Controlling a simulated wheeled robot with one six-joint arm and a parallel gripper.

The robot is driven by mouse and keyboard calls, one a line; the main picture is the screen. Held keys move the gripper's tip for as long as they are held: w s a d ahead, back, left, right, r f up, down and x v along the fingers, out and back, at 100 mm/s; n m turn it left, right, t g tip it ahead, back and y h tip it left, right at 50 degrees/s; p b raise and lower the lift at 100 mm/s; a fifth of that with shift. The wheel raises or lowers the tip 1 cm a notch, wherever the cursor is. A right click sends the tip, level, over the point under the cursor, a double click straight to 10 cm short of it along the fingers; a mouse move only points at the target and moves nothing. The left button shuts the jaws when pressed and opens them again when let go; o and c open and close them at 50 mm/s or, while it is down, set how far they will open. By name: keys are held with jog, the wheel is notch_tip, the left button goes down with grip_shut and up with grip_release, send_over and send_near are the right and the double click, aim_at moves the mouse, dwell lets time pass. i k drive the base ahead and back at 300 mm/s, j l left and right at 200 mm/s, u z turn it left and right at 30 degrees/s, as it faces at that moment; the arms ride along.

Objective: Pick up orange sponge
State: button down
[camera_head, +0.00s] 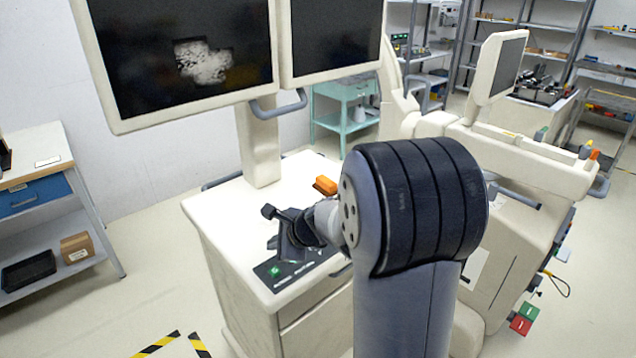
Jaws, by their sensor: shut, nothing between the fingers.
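The orange sponge (326,185) is a small block lying on the white cart top (228,200), behind my gripper in the picture. Its lower right side is close to my arm's outline. My gripper (281,238) is dark grey and shut, with nothing in it. It shows over the front part of the cart top, to the left of my arm and lower left of the sponge. A clear gap shows between gripper and sponge. My arm hides part of the cart top on the right, and the fingertips are hard to make out.
A dark panel with a green light (275,271) lies at the cart's front edge. Two monitors (180,60) on a post (258,145) rise behind. A white machine (510,150) stands at right. A shelf table (40,160) stands at left. The cart top's left part is clear.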

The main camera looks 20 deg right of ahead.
aim_at(327, 187)
jog(key=i+l+u, duration=0.15)
jog(key=l, duration=0.3)
jog(key=i+l+u, duration=0.15)
jog(key=l, duration=0.35)
jog(key=i+l+u, duration=0.15)
jog(key=l, duration=0.35)
jog(key=i+l+u, duration=0.15)
jog(key=l, duration=0.35)
jog(key=k, duration=0.05)
